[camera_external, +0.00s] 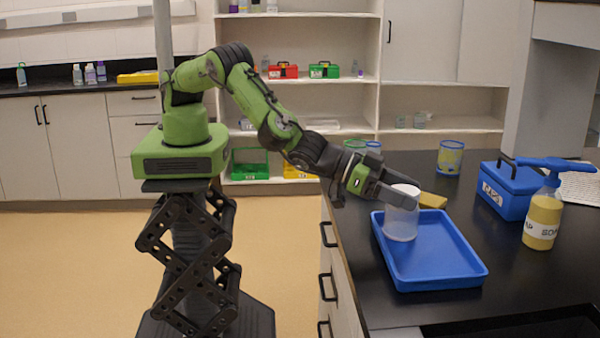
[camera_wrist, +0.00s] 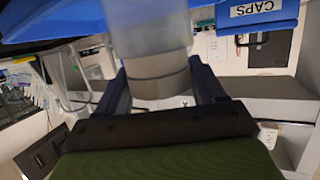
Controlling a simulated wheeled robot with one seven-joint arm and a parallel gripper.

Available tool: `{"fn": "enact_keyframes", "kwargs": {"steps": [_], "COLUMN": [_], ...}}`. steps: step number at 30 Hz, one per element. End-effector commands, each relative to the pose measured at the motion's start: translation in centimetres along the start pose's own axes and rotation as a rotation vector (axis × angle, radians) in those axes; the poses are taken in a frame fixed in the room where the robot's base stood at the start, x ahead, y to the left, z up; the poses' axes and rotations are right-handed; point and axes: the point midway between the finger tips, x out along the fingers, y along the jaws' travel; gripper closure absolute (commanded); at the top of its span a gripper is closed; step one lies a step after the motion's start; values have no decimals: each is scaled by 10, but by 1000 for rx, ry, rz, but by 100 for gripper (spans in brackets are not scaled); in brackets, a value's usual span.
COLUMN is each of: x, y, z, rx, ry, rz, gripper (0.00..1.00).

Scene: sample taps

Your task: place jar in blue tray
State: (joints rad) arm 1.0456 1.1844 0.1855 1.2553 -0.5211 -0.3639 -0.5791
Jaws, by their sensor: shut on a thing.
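The jar (camera_external: 402,222) is a clear, whitish cylinder with a pale lid, held upright at the back left of the blue tray (camera_external: 436,259). Its base appears at the tray's floor; I cannot tell whether it touches. My gripper (camera_external: 395,195) is shut on the jar near its top, reaching in from the left. In the wrist view the jar (camera_wrist: 150,45) sits between the two fingers of my gripper (camera_wrist: 160,85). A blue surface, probably the tray, shows at the top left of that view.
A yellow sponge-like block (camera_external: 433,200) lies behind the tray. A blue box (camera_external: 508,189) and a soap bottle (camera_external: 543,208) stand to the right. Blue-rimmed jars (camera_external: 450,157) stand farther back. A sink (camera_external: 540,325) opens at the front right.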

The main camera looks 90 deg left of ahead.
Motion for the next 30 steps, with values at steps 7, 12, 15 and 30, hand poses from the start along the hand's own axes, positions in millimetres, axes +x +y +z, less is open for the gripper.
{"fn": "enact_keyframes", "kwargs": {"steps": [7, 12, 15, 30], "x": [2, 3, 2, -10], "y": [0, 0, 0, 0], "z": [4, 8, 7, 2], "rx": [0, -1, 0, -2], "ry": [3, 2, 1, 2], "rz": [-1, -1, -1, -1], "gripper": [77, 77, 16, 6]}}
